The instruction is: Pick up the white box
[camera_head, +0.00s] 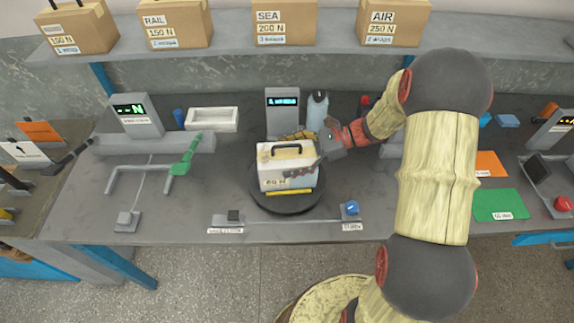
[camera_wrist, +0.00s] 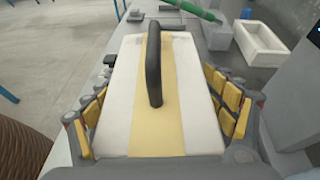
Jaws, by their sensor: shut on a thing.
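The white box (camera_head: 273,174) has a yellow band across its top, a black handle and a "60 N" mark. It stands on a round dark plate (camera_head: 287,206) in the middle of the bench. My gripper (camera_head: 299,155) reaches in from the right, with one finger at the back and one along the front side. In the wrist view the white box (camera_wrist: 165,95) fills the middle, and the padded fingers of my gripper (camera_wrist: 160,105) press on both its sides. I cannot tell whether the box's underside is clear of the plate.
A grey display post (camera_head: 282,108) and a bottle (camera_head: 317,108) stand close behind the box. A white tray (camera_head: 212,119) and a green-handled tool (camera_head: 186,157) lie to the left. A button bar (camera_head: 290,220) runs in front. Cartons (camera_head: 286,22) line the shelf above.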

